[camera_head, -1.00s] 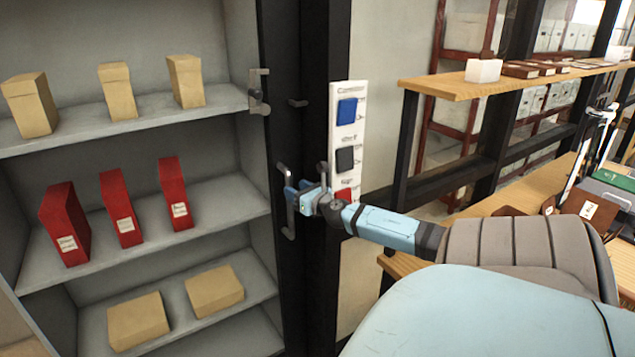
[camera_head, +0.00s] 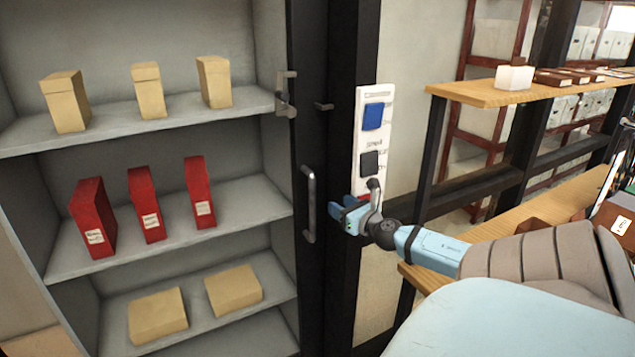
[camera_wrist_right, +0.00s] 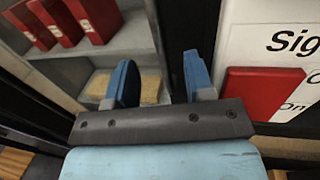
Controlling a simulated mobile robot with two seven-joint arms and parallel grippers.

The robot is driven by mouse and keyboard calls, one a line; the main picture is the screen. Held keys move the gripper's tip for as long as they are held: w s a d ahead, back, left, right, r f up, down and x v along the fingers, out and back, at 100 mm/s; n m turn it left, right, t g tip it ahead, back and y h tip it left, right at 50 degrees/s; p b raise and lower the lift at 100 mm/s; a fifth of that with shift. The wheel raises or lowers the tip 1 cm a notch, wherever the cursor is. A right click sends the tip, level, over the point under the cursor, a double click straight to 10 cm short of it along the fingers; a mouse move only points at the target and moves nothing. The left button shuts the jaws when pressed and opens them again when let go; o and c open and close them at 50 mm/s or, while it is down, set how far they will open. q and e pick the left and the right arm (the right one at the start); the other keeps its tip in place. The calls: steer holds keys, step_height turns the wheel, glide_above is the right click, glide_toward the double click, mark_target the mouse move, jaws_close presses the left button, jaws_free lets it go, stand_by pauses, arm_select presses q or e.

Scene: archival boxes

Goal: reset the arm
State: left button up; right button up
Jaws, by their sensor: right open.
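My right gripper (camera_head: 341,212) reaches in from the right in the head view, in front of the dark cabinet frame. It is apart from the metal door handle (camera_head: 310,204), which stands to its left. In the right wrist view its two blue fingers (camera_wrist_right: 160,82) are spread with nothing between them. My left gripper is in neither view.
An open cabinet (camera_head: 150,118) at left holds tan boxes and red boxes (camera_head: 145,205) on its shelves. A panel (camera_head: 373,130) with blue, black and red pads is beside the gripper; the red pad (camera_wrist_right: 262,92) is close by. A wooden shelf (camera_head: 500,95) stands at right.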

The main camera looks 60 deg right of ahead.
steer(key=s+a+f+m+g+y+p, duration=0.2)
steer(key=s+a+f+m, duration=0.2)
steer(key=a+f+m, duration=0.7)
steer(key=s+a+f+m+g+y+p, duration=0.15)
steer(key=s+a+f+m, duration=0.35)
steer(key=a+f, duration=0.6)
steer(key=s+a+m+g+y+p, duration=0.1)
steer(key=a+m, duration=0.5)
steer(key=a, duration=0.8)
steer(key=s+a+r+m+g+y+p, duration=0.1)
steer(key=a+m+y, duration=0.3)
steer(key=a, duration=1.1)
steer(key=m, duration=0.3)
steer(key=shift+s+a+g, duration=0.25)
steer(key=shift+s+g, duration=0.1)
